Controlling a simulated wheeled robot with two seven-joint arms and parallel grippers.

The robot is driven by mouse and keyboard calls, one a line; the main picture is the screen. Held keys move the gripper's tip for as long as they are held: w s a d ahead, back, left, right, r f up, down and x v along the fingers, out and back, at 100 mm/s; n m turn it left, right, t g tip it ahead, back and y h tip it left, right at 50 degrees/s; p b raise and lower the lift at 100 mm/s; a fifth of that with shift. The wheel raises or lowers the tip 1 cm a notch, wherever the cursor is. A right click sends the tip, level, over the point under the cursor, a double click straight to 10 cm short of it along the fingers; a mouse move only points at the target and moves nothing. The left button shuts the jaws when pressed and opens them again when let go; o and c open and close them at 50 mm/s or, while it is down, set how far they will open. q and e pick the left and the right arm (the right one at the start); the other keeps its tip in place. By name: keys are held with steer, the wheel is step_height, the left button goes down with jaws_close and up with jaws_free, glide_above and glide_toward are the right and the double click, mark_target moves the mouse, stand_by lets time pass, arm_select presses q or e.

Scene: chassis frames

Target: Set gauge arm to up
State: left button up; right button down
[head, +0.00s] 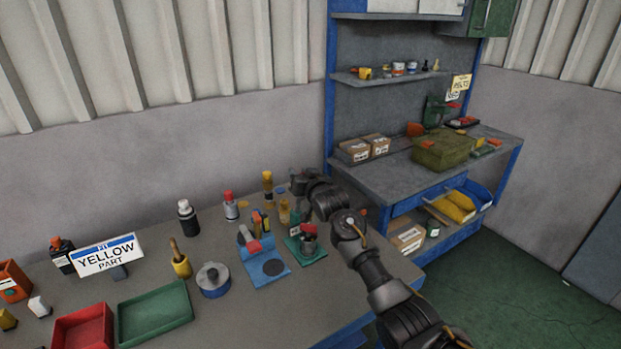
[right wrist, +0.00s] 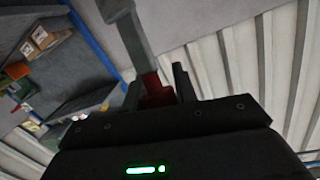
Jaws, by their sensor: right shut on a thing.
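In the right wrist view, a grey bar with a red grip, which looks like the gauge arm (right wrist: 135,42), runs up from between my fingers. My right gripper (right wrist: 158,86) is shut on its red end. In the head view my right gripper (head: 298,188) is over the back right part of the bench, and its fingertips are too small and dark to make out. Below it a green-based fixture (head: 308,246) with a dark round part and a red piece stands on the bench. I cannot tell which fixture the bar belongs to. My left gripper is not in view.
A blue-based fixture (head: 265,268) with a grey and red part stands to the left. Bottles (head: 187,220), a blue-grey round part (head: 212,281), a green tray (head: 155,312) and a red tray (head: 82,328) fill the bench's left side. A shelved workbench (head: 400,168) stands at the back right.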

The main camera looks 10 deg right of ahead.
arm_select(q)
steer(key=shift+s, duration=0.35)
arm_select(e)
steer(key=shift+s+a+f+g, duration=0.1)
steer(key=shift+a+f+g, duration=0.1)
steer(key=shift+f, duration=0.2)
steer(key=shift+a+f+g, duration=0.1)
steer(key=shift+f+g, duration=0.1)
steer(key=shift+f, duration=0.15)
stand_by(0.3)
steer(key=c, duration=1.4)
jaws_free()
steer(key=shift+o, duration=1.3)
steer(key=shift+w, duration=0.4)
steer(key=shift+s+d+r, duration=0.2)
steer(key=shift+r, duration=0.1)
steer(key=shift+s+d, duration=0.15)
steer(key=shift+s, duration=0.5)
arm_select(q)
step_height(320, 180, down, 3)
steer(key=b, duration=0.2)
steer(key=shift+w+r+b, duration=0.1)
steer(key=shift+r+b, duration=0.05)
steer(key=shift+b, duration=0.15)
arm_select(e)
steer(key=v, duration=0.9)
steer(key=shift+f, duration=0.15)
